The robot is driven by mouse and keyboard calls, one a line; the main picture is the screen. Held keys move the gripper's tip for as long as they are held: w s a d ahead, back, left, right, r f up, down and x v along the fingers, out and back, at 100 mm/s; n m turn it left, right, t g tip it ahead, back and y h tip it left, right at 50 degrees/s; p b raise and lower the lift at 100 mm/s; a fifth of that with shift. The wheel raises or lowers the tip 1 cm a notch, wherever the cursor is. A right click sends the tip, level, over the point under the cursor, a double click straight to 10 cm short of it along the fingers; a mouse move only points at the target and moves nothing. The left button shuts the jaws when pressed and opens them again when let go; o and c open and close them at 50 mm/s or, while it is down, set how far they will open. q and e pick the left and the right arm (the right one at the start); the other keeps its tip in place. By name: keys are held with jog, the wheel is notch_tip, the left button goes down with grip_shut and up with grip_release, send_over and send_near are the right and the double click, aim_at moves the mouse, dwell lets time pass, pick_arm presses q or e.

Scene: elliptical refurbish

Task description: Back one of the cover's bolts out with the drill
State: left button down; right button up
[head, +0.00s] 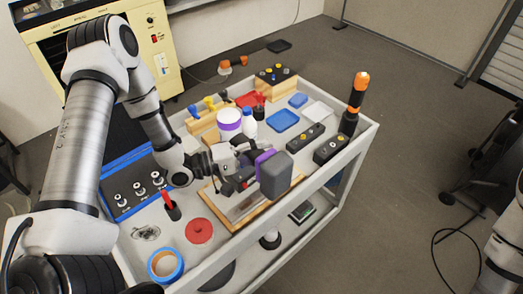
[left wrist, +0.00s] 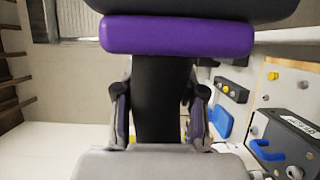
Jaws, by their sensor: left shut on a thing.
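My left gripper (head: 243,166) is shut on the drill, over the front of the cart. The drill shows a grey block (head: 275,177) and a purple band. In the left wrist view the drill's black handle (left wrist: 161,100) sits between the two fingers (left wrist: 160,112), with the purple band (left wrist: 177,37) above it. A pale plate (head: 233,208) in a wooden frame lies below the gripper, partly hidden by the gripper and drill. I cannot tell whether it is the cover, and no bolt heads can be made out on it. My right gripper is out of view.
The cart top is crowded. A red disc (head: 199,231) and a blue tape roll (head: 165,265) lie at the front left. Two black boxes (head: 331,148) and an orange-and-black bottle-like object (head: 357,98) stand at right. A blue tray (head: 283,121) lies behind.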

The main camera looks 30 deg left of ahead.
pick_arm(q)
notch_tip(320, 180, up, 7)
jog(key=p, duration=0.5)
jog(key=shift+f, duration=0.2)
